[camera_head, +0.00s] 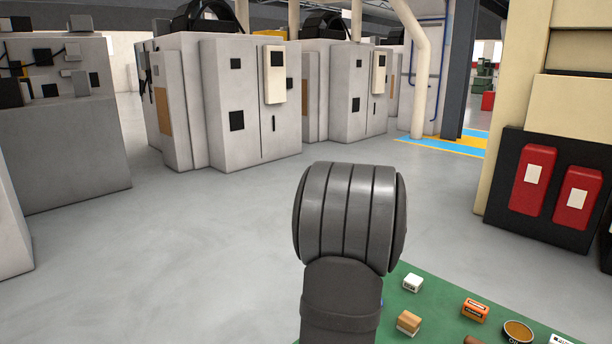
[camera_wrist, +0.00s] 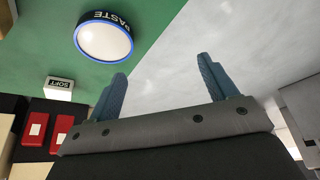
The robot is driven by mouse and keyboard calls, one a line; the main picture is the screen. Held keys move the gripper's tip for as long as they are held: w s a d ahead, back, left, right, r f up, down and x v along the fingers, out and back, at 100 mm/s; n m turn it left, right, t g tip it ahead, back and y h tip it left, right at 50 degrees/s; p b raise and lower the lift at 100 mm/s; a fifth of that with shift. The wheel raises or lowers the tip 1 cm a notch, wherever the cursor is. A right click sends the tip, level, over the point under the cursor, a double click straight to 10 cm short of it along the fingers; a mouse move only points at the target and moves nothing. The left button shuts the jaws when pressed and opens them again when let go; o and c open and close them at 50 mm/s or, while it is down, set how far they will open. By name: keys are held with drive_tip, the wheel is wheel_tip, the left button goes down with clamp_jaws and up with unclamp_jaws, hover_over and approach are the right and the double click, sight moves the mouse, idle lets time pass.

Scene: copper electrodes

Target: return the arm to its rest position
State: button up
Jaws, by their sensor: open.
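My gripper (camera_wrist: 160,90) shows in the wrist view with its two blue fingers wide apart and nothing between them. It is open and empty. In the head view my grey arm rises in front of the green table top (camera_head: 400,275), and the gripper itself is not visible there. The wrist view shows the green surface (camera_wrist: 40,50) too, with a round blue-rimmed container marked "PASTE" (camera_wrist: 104,40) and a small white block marked "SOFT" (camera_wrist: 59,88). The fingers are apart from both.
On the green table top are a white block (camera_head: 413,282), a tan block (camera_head: 409,322), an orange block (camera_head: 474,309) and a round brown-topped container (camera_head: 518,331). Red boxes (camera_head: 533,180) stand at right. Grey machine cabinets (camera_head: 225,100) stand behind open floor (camera_head: 180,250).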

drive_tip(key=a+f+n+y, duration=0.1)
drive_tip(key=a+n, duration=0.1)
drive_tip(key=a, duration=0.9)
drive_tip(key=shift+s+a+f+n, duration=0.3)
drive_tip(key=shift+s+a+n, duration=0.05)
drive_tip(key=shift+n, duration=0.05)
